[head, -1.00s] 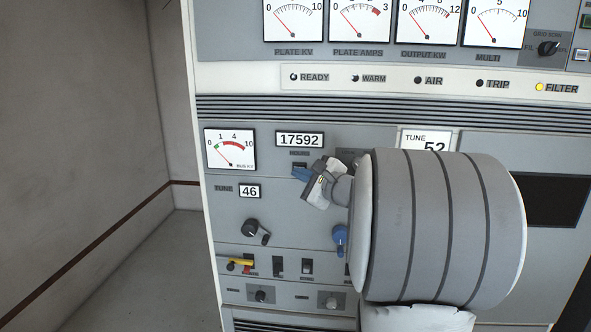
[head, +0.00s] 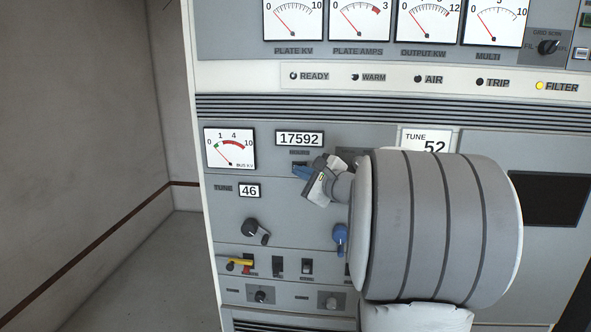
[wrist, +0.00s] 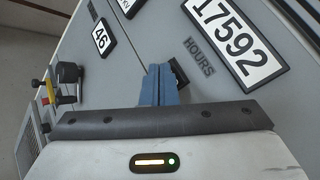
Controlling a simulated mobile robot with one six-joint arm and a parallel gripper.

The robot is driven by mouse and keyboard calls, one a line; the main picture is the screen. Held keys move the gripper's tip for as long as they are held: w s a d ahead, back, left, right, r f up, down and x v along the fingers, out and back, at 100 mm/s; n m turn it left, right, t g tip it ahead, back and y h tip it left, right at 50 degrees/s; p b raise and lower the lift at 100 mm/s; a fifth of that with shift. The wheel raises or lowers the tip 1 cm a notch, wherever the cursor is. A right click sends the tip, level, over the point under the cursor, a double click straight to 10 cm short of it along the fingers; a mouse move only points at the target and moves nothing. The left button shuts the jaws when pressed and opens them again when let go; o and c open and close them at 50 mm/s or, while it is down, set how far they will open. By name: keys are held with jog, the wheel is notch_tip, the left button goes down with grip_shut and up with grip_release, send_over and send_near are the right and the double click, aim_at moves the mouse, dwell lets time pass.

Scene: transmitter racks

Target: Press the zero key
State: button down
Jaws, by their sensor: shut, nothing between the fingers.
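My gripper (head: 301,171) is shut and empty, its blue fingertips just under the hours counter (head: 299,139), which reads 17592. In the wrist view the blue fingers (wrist: 158,72) point at the panel. A small dark key (wrist: 179,73) shows just beside the fingertips, below the HOURS label; the fingers hide part of it. I can read no marking on it, so I cannot confirm that it is the zero key. The fingertips look very near it or touching; I cannot tell which.
A bus kV meter (head: 230,148) and a tune counter (head: 250,191) reading 46 lie to the left. Below are a black crank knob (head: 252,229), a blue knob (head: 340,236), a yellow handle (head: 239,262) and small switches. My arm covers the panel to the right.

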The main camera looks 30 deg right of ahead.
jog(key=shift+w+d, duration=0.25)
jog(key=shift+w, duration=0.05)
dwell(0.5)
jog(key=shift+s+a+b, duration=0.1)
jog(key=shift+b, duration=0.2)
jog(key=shift+s+a+b, duration=0.35)
jog(key=shift+s+b, duration=0.1)
jog(key=shift+s, duration=0.1)
jog(key=s+a, duration=0.1)
jog(key=s+a+b, duration=0.1)
jog(key=s+b, duration=0.1)
jog(key=s, duration=0.1)
jog(key=shift+s+a, duration=0.1)
jog(key=shift+a, duration=0.3)
dwell(0.5)
jog(key=shift+a, duration=0.1)
